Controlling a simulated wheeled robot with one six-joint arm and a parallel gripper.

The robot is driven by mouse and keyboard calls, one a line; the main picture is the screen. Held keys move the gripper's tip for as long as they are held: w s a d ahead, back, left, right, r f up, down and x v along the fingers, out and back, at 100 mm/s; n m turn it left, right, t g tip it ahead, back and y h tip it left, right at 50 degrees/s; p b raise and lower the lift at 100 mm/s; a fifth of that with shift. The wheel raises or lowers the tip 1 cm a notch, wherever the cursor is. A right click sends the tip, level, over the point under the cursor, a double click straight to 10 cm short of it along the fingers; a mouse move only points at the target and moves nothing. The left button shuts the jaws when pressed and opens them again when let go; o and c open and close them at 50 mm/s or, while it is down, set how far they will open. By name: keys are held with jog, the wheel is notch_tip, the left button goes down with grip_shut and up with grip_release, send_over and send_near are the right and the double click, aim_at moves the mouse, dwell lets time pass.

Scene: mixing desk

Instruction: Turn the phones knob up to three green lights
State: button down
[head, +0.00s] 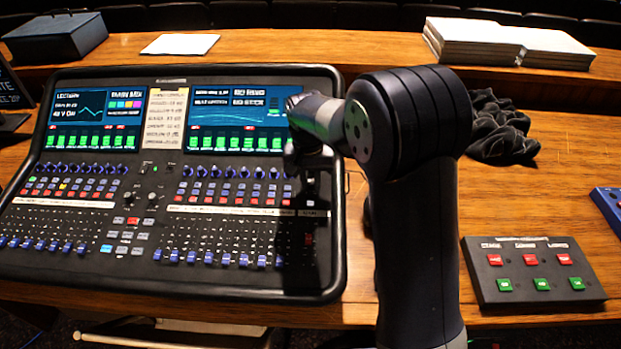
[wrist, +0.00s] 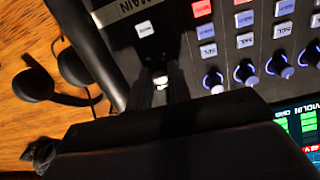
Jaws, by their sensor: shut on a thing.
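The mixing desk (head: 150,262) fills the left of the head view. My gripper (head: 309,188) points down at its right edge, below the right screen (head: 237,122). In the wrist view my gripper (wrist: 162,84) is shut on a small knob (wrist: 160,82), with only a pale bit of it showing between the dark fingers. I take this to be the phones knob; its label is hidden. A small green meter shows at the right end of the right screen, partly beside my arm. I cannot count its lights.
Blue knobs (wrist: 246,73) and buttons stand close beside the fingers. Headphones (wrist: 75,68) lie on the wooden table past the desk's edge. A button box (head: 533,272) and black cloth (head: 497,127) lie at the right.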

aim_at(309, 185)
jog(key=c, duration=1.3)
grip_release()
notch_tip(309, 185, up, 11)
jog(key=shift+s+a+b, duration=0.2)
jog(key=shift+s+b, duration=0.05)
jog(key=shift+b, duration=0.1)
jog(key=shift+f, duration=0.15)
jog(key=f, duration=1)
jog(key=shift+w+d+f+p, duration=0.2)
jog(key=shift+w+f+p, duration=0.05)
jog(key=shift+f+p, duration=0.15)
